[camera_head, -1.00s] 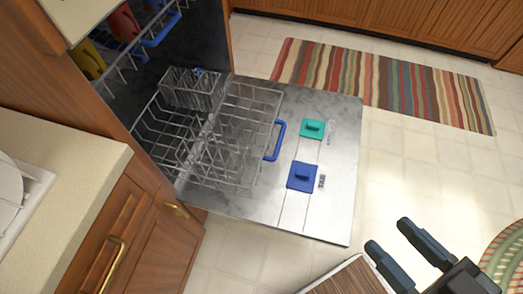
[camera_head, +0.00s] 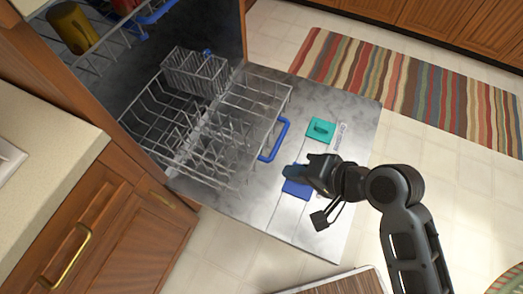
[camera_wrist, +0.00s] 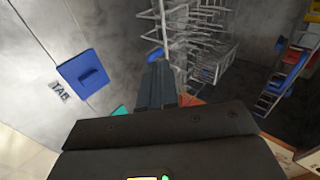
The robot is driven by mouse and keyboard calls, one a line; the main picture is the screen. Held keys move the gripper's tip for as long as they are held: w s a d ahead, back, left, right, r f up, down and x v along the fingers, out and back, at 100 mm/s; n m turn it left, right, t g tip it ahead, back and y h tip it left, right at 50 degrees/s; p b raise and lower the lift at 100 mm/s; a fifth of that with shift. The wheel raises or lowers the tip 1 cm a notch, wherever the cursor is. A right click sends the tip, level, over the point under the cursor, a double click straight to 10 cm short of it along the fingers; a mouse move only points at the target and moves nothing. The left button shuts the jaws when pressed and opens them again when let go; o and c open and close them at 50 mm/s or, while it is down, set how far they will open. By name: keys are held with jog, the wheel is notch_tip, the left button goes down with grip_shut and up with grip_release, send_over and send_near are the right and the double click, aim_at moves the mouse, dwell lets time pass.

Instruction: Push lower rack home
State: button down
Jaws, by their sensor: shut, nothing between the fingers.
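The lower rack (camera_head: 190,135) is a grey wire rack, partly pulled out over the open dishwasher door (camera_head: 255,215). It looks empty apart from a wire basket (camera_head: 195,72) at its back. Its blue handle (camera_head: 274,140) faces the door's outer end. My gripper (camera_head: 290,172) is shut and empty, above the door beside the blue handle and apart from it in the head view. In the wrist view the shut fingers (camera_wrist: 158,85) point toward the rack (camera_wrist: 205,35), with a bit of the blue handle (camera_wrist: 154,55) just past their tips.
A blue lidded square (camera_head: 299,188) and a teal one (camera_head: 321,129) lie on the door. The upper rack (camera_head: 100,40) holds coloured dishes. A counter (camera_head: 45,130) and cabinets stand at left. A striped rug (camera_head: 410,90) lies on the floor.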

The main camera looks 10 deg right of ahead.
aim_at(236, 155)
jog(key=shift+g+y, duration=0.4)
jog(key=w+a+f, duration=0.4)
jog(key=w+a, duration=0.1)
jog(key=w+a+f, duration=0.2)
jog(key=w+a, duration=0.1)
jog(key=shift+w+a, duration=0.1)
jog(key=shift+w, duration=0.15)
jog(key=shift+w+a, duration=0.25)
jog(key=shift+a, duration=0.1)
jog(key=shift+w+a+r, duration=0.1)
jog(key=shift+w+a, duration=0.3)
jog(key=shift+a, duration=0.1)
jog(key=w+a+b, duration=0.8)
jog(key=w+a, duration=1)
jog(key=a, duration=0.5)
jog(key=shift+w, duration=0.15)
jog(key=shift+d, duration=0.1)
